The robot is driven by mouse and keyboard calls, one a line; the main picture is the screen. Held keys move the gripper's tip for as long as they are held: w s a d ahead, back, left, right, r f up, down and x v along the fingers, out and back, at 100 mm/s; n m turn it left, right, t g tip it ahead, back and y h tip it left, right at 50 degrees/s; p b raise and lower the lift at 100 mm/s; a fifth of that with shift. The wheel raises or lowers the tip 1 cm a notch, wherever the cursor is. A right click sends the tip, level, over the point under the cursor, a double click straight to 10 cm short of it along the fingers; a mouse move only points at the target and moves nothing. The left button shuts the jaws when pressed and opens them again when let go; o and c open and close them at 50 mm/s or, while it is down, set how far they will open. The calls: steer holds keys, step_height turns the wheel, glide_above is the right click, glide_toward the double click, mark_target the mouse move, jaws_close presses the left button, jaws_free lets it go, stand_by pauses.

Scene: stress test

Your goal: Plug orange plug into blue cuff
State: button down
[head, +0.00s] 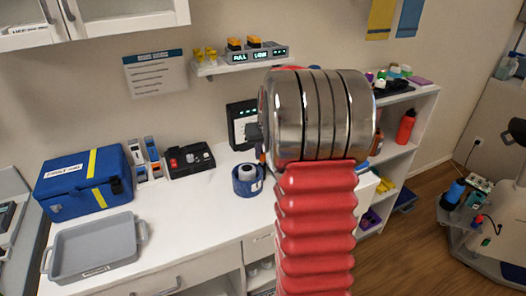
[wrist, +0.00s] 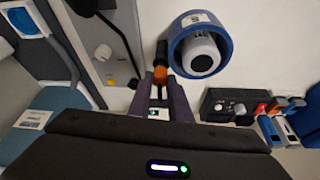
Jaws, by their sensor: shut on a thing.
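The blue cuff (head: 247,180) is a rolled ring with a white and grey piece inside, lying on the white counter. It shows large in the wrist view (wrist: 202,45), at the top centre. The orange plug (wrist: 160,74) sits between the fingertips of my gripper (wrist: 160,92) in the wrist view. The gripper is shut on it. A dark piece extends beyond the plug, close beside the cuff's left edge; whether they touch is unclear. In the head view, my arm hides most of the gripper and plug.
A black box with red and grey controls (head: 189,160), blue case (head: 85,180) and grey tray (head: 95,250) occupy the counter's left. A wall device (head: 241,122) stands behind the cuff. A grey panel with a black cable (wrist: 100,45) is left of the plug in the wrist view.

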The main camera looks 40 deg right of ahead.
steer(key=shift+f, duration=0.75)
stand_by(0.5)
steer(key=c, duration=1.6)
jaws_free()
steer(key=shift+o, duration=0.2)
steer(key=shift+r, duration=0.1)
steer(key=v, duration=1.3)
steer(key=shift+r, duration=0.3)
steer(key=shift+s+f, duration=0.1)
steer(key=shift+s, duration=0.05)
steer(key=s+a+n, duration=0.1)
steer(key=s+a, duration=0.5)
steer(key=a, duration=0.5)
steer(key=s+a+f+n+t+y, duration=0.1)
steer(key=s+a, duration=0.5)
steer(key=a, duration=0.6)
steer(key=s+a+f+n+y, duration=0.1)
steer(key=s+a+n, duration=0.2)
steer(key=s+a, duration=0.4)
steer(key=a, duration=0.4)
steer(key=shift+a, duration=0.3)
